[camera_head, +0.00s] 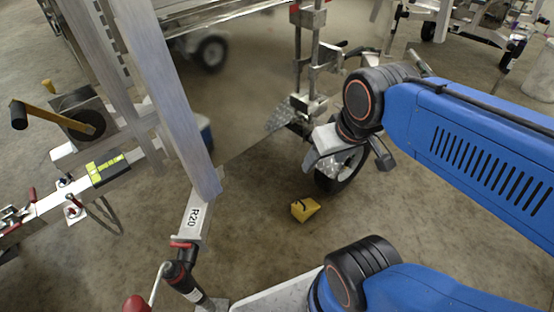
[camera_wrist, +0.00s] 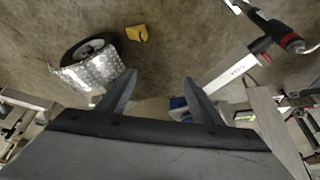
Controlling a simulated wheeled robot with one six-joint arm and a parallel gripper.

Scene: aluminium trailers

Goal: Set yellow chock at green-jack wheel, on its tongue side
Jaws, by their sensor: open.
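The yellow chock (camera_head: 305,208) lies on the concrete floor in front of a black-tyred wheel (camera_head: 345,180), with what looks like a small gap between them. The wrist view shows the chock (camera_wrist: 137,33) near the top, to the right of the wheel (camera_wrist: 72,50). A bright tread-plate fender (camera_wrist: 92,72) covers part of that wheel. My gripper (camera_head: 348,165) is over the fender in the head view and hides part of the wheel. In the wrist view my gripper (camera_wrist: 158,78) has its fingers apart with nothing between them. I cannot make out a green jack.
Another tongue (camera_head: 60,195) is farther left. Bare floor surrounds the chock.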

